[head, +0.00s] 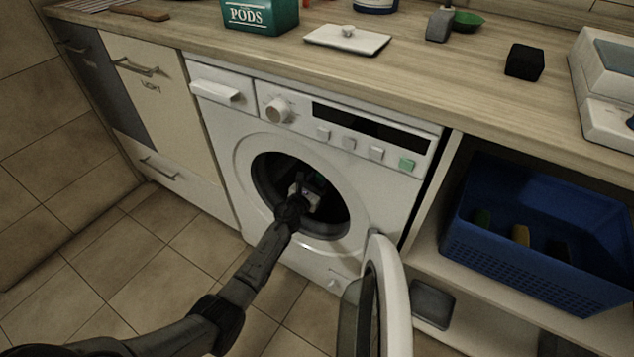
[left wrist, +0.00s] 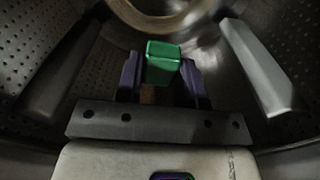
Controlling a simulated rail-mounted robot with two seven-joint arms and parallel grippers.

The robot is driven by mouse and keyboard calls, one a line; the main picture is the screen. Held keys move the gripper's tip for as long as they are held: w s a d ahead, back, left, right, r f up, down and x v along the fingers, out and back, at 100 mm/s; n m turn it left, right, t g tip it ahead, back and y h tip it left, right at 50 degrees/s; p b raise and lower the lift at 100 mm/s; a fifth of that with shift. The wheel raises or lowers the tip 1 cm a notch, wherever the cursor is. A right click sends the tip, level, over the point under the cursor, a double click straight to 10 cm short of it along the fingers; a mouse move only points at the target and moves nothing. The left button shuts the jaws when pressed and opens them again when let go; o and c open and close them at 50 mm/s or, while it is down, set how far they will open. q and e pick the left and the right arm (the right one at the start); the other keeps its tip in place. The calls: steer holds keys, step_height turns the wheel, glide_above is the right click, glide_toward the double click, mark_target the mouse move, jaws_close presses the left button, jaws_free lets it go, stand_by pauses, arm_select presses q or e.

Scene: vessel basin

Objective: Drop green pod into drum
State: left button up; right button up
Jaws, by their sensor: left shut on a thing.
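The green pod (left wrist: 163,62) is a small green block between the fingers of my left gripper (left wrist: 162,75), which is shut on it. In the left wrist view the pod is inside the drum (left wrist: 50,60), with dark perforated metal walls on both sides. In the head view my left arm reaches through the round opening of the white washing machine (head: 232,125), and the left gripper (head: 306,190) is in the dark drum opening (head: 335,218). The pod is too small and dark to make out clearly there. My right gripper does not show.
The round door (head: 390,290) stands open at the lower right of the machine. A blue basket (head: 500,232) sits on the shelf to the right. On the counter are a teal PODS box (head: 262,20), a white lidded tray (head: 347,42) and a black block (head: 525,62).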

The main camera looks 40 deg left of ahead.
arm_select(q)
steer(key=o, duration=1.1)
steer(key=s+d+p, duration=0.2)
steer(key=s+p, duration=0.2)
steer(key=s, duration=0.9)
steer(key=shift+s+d, duration=0.25)
steer(key=shift+s, duration=0.05)
